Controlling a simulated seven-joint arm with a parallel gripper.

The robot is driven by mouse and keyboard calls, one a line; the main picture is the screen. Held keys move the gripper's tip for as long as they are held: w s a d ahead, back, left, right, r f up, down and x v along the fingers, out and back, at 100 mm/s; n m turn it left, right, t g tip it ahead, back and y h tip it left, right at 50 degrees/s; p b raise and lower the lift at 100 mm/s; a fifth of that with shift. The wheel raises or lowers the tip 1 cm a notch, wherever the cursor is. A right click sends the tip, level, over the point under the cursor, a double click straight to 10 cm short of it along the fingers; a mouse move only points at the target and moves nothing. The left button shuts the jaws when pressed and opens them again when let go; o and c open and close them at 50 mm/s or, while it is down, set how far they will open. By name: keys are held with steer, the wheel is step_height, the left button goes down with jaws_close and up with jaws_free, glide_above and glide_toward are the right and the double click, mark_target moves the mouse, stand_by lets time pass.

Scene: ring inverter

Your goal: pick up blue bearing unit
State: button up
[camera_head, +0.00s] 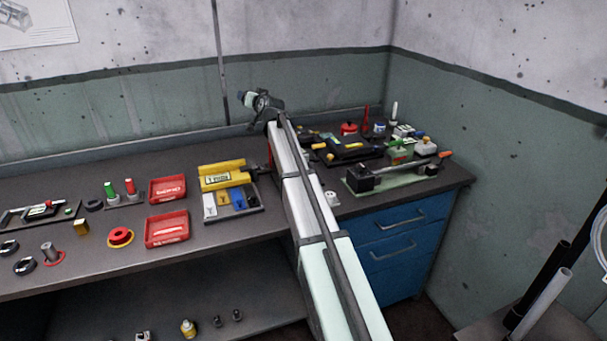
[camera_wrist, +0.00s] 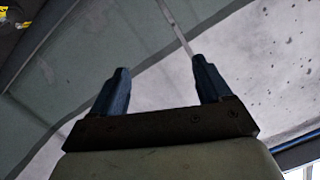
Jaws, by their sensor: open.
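A small blue block (camera_head: 238,199), which looks like the blue bearing unit, stands in a grey tray (camera_head: 254,208) left of my arm in the head view.
A yellow box (camera_head: 222,175) stands right behind the tray. Red bins (camera_head: 167,229) and a red-topped ring part (camera_head: 120,237) are to the left. A lever device (camera_head: 395,173) and other tools crowd the right of the bench. My arm crosses the bench between them.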

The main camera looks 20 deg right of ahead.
steer(key=s+d+f+n+g+h, duration=0.1)
steer(key=s+d+f+g, duration=0.2)
steer(key=d, duration=0.5)
steer(key=s+d+f+n+g, duration=0.1)
steer(key=s+d+f+g, duration=0.25)
steer(key=d, duration=0.45)
steer(key=s+d+f+n+g+h, duration=0.1)
steer(key=s+d+f+n+g, duration=0.1)
steer(key=s+d, duration=0.35)
steer(key=s+a+f+n+g+y, duration=0.2)
steer(key=s+a+f+n+g, duration=0.1)
steer(key=a+n+g, duration=0.15)
steer(key=x, duration=1.3)
steer(key=shift+s+a+f, duration=0.15)
steer(key=shift+s+f, duration=0.05)
jaws_close()
steer(key=shift+r, duration=0.1)
